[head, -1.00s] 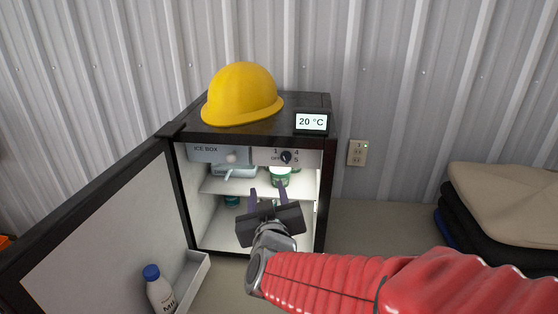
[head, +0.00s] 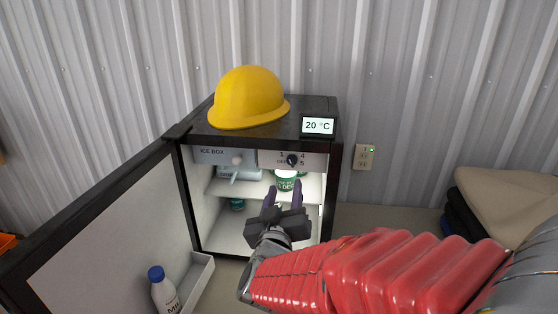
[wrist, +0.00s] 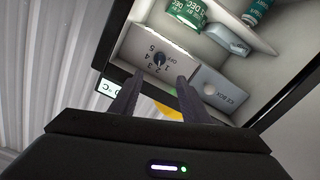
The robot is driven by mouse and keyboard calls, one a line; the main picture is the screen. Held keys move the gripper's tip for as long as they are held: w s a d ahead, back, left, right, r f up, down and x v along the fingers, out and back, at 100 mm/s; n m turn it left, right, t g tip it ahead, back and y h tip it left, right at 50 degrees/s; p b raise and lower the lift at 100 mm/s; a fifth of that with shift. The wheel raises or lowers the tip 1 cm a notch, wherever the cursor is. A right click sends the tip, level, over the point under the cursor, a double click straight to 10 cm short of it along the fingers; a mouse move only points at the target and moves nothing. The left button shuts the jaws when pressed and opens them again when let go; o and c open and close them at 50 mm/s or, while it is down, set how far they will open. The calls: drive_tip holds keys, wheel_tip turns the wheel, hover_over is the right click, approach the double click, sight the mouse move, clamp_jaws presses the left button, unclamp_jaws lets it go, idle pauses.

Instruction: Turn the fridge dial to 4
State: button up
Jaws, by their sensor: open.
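The small black fridge (head: 333,190) stands with its door open to the left. Its dial (head: 292,160) is a dark knob on a white panel at the upper right of the interior, with numbers and OFF around it. In the wrist view the dial (wrist: 159,58) shows past my fingertips, on the panel marked OFF and 1 to 5. Its exact setting is too small to read surely. My gripper (head: 283,187) is open and empty, in front of the opening and below the dial in the head view. In the wrist view my gripper (wrist: 158,78) points toward the panel, apparently apart from the dial.
A yellow hard hat (head: 248,98) and a display reading 20 °C (head: 318,125) sit on the fridge. The ice box (head: 213,154) is left of the dial. A green tub (head: 286,181) stands on the shelf below. The open door (head: 100,230) holds a white bottle (head: 163,291).

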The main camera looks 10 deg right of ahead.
sight(290, 163)
drive_tip(key=x, duration=1.2)
drive_tip(key=shift+w+d, duration=0.1)
drive_tip(key=shift+w, duration=0.15)
drive_tip(key=c, duration=0.9)
drive_tip(key=shift+a, duration=0.25)
drive_tip(key=shift+c, duration=0.5)
drive_tip(key=shift+d, duration=0.2)
